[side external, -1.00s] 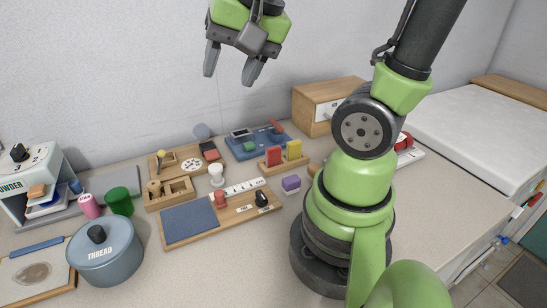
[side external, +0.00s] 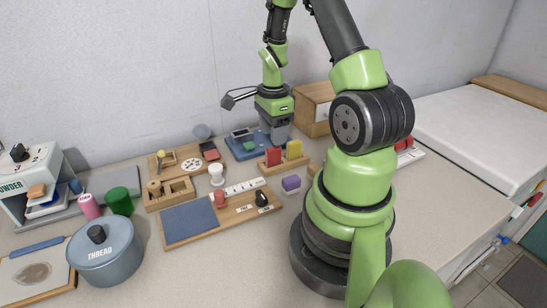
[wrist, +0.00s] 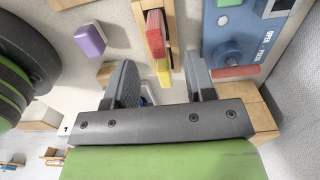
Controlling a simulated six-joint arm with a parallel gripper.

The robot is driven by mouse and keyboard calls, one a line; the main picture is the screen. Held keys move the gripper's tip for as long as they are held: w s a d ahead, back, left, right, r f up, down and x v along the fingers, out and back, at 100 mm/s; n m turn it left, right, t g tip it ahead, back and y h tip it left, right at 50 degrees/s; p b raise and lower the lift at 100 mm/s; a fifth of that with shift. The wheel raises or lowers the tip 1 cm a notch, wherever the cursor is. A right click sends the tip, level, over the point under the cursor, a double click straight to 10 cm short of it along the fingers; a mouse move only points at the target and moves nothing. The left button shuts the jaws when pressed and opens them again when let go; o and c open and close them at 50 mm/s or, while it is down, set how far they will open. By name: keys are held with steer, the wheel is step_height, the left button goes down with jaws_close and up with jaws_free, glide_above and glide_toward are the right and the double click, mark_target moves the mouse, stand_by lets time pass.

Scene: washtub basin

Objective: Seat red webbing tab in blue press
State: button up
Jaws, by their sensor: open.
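A red tab (side external: 273,156) stands upright in a wooden rack (side external: 270,168), beside a yellow tab (side external: 293,149). In the wrist view the red tab (wrist: 155,36) is ahead of my fingers, with the yellow tab (wrist: 163,70) nearer them. The blue press (side external: 240,149) stands behind the rack; in the wrist view its blue body (wrist: 222,25) is to the right, with a red bar (wrist: 236,72) at its edge. My gripper (wrist: 160,80) is open with nothing held between its fingers. In the side view it hangs above the press's right end, partly hiding it.
A purple block (side external: 291,184) lies in front of the rack. A wooden drawer box (side external: 312,105) stands close behind my gripper. A wooden board with a blue pad (side external: 188,220), small trays (side external: 170,194) and a THREAD pot (side external: 105,255) are to the left.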

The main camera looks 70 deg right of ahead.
mark_target(274, 149)
steer(key=f, duration=0.5)
steer(key=shift+s+a+f, duration=0.1)
steer(key=shift+a+f, duration=0.1)
steer(key=shift+f, duration=0.1)
jaws_close()
steer(key=shift+r, duration=0.1)
steer(key=r, duration=0.9)
steer(key=shift+w+d+r, duration=0.25)
steer(key=shift+r, duration=0.05)
steer(key=w+d+r, duration=0.2)
steer(key=w+d, duration=0.5)
steer(key=w, duration=0.4)
steer(key=f, duration=1)
steer(key=shift+w+d+f, duration=0.15)
steer(key=shift+w+d, duration=0.05)
steer(key=shift+w, duration=0.2)
